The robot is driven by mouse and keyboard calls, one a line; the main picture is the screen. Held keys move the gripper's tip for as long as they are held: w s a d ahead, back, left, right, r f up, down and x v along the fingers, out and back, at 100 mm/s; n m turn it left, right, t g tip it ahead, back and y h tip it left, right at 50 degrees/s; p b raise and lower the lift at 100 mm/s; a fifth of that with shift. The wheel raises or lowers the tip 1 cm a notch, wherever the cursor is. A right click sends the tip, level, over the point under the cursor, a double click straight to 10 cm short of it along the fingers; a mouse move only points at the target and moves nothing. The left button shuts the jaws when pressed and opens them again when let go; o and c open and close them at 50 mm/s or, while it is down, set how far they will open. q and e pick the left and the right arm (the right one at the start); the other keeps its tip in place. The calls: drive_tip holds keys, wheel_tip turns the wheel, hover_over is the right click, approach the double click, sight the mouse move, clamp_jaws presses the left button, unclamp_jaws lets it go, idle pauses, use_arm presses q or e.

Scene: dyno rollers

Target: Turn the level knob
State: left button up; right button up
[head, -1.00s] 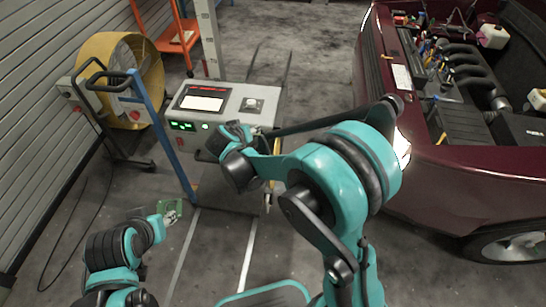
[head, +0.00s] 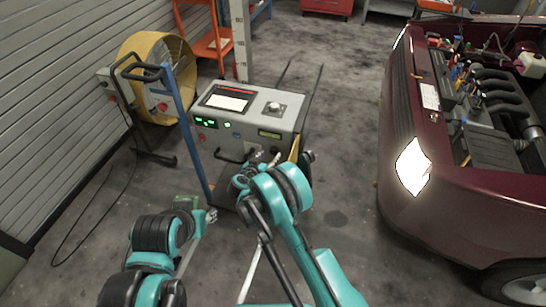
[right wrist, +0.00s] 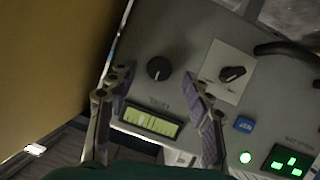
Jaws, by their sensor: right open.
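A grey console (head: 262,96) stands ahead of me. In the right wrist view, a round black knob (right wrist: 159,68) sits on its panel, beside a lit yellow-green display (right wrist: 152,122); the small label between them is hard to read. My right gripper (right wrist: 160,80) is open, its fingers either side of the knob in the picture; I see no contact. A second black knob (right wrist: 232,73) sits on a pale square plate right of the fingers. In the head view, my right gripper (head: 262,157) hides the panel's lower part. My left gripper (head: 210,216) is low at left, its jaws unclear.
A blue button (right wrist: 243,124) and green lights (right wrist: 246,157) are near the right finger. Another knob (head: 273,108) is on the console's top. A yellow fan (head: 150,65) and a blue-framed cart (head: 178,115) stand left. A dark red car (head: 440,180) stands right, with clear floor between.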

sight(273, 153)
drive_tip(key=shift+b+x, duration=0.35)
drive_tip(key=shift+x, duration=1.15)
drive_tip(key=shift+a, duration=0.1)
drive_tip(key=c, duration=1.2)
drive_tip(key=shift+o, duration=0.2)
drive_tip(key=shift+n, duration=0.3)
drive_tip(key=n+h, duration=0.2)
drive_tip(key=shift+a+n, duration=0.1)
drive_tip(key=shift+n, duration=0.2)
drive_tip(key=n+h, duration=0.2)
drive_tip(key=n, duration=0.1)
drive_tip(key=shift+f+n, duration=0.15)
drive_tip(key=shift+n, duration=0.25)
